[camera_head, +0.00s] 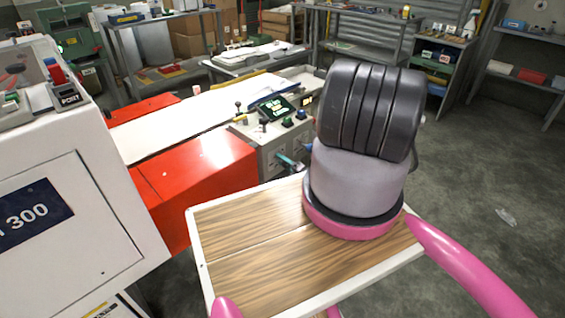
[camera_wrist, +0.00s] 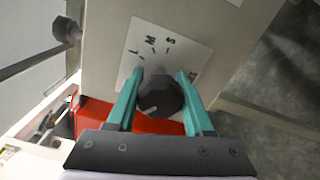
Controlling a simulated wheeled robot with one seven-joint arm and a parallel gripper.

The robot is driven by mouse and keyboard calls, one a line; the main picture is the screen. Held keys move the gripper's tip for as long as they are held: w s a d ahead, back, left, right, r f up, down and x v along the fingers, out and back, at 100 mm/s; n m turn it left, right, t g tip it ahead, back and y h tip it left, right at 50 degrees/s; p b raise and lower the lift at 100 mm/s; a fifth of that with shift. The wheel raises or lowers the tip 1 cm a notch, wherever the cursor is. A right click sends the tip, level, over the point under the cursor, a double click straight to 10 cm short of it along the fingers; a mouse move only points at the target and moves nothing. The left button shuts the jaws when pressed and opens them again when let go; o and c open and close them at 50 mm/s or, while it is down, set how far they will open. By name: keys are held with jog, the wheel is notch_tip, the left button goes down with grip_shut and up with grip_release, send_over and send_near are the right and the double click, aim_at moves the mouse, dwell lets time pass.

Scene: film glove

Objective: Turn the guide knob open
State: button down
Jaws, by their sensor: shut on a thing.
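The guide knob (camera_wrist: 161,97), dark and faceted with a light pointer mark, shows in the wrist view in front of a white label plate (camera_wrist: 150,48) with letters and tick marks. My gripper (camera_wrist: 160,76) has its two teal fingers on either side of the knob, shut on it. The pointer mark is toward the lower left of the knob in the wrist view. In the head view, my gripper's teal fingers (camera_head: 290,163) are at the front of the grey control box (camera_head: 262,150), partly behind my arm. The knob itself is hidden there.
A red machine body (camera_head: 210,165) with a long white top lies left of the control box. A white cabinet (camera_head: 70,190) stands at the near left. In the wrist view, a dark round knob on a rod (camera_wrist: 66,30) is at upper left. Grey floor (camera_head: 480,185) is open on the right.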

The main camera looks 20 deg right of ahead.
jog(key=n, duration=0.4)
jog(key=shift+s+f+n, duration=0.1)
jog(key=shift+n, duration=0.3)
jog(key=n, duration=0.4)
jog(key=shift+n, duration=0.3)
jog(key=shift+c, duration=1.4)
grip_release()
jog(key=v, duration=1)
jog(key=shift+s, duration=0.35)
jog(key=shift+d, duration=0.15)
